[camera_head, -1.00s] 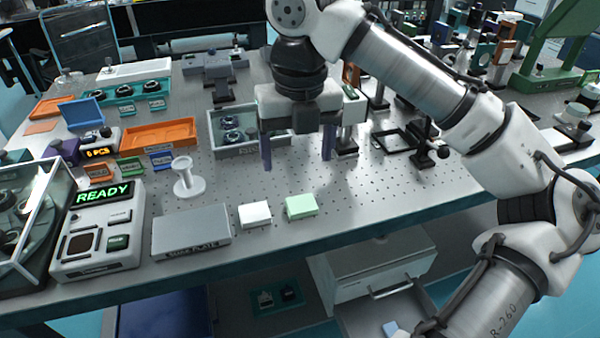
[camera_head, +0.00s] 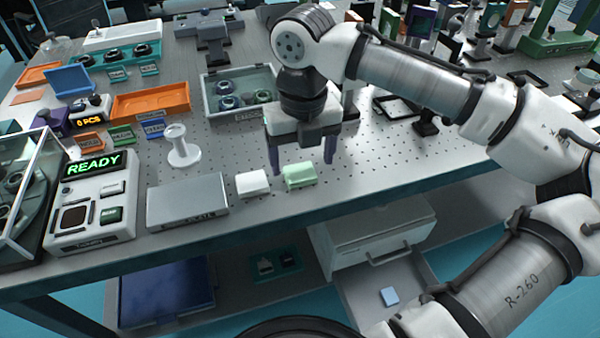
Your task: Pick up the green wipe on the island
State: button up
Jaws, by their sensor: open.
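The green wipe (camera_head: 299,177) is a small pale-green block-like pad lying on the perforated metal island top (camera_head: 372,173), near its front edge. A white wipe (camera_head: 253,183) lies just left of it. My gripper (camera_head: 302,168) points down with its two dark fingers spread apart, one on the left and one on the right of the green wipe in this view. Nothing is held between them. I cannot tell exactly how high the fingertips are above the table.
A grey plate (camera_head: 187,201) and a white spool-like stand (camera_head: 182,147) are to the left, with a READY device (camera_head: 92,200) beyond. A lidded stock box (camera_head: 240,92) stands behind. Below, a drawer (camera_head: 385,292) is open.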

aim_at(302, 176)
notch_tip(302, 176, down, 4)
jog(key=shift+s+r, duration=0.1)
jog(key=shift+r, duration=0.15)
jog(key=c, duration=1)
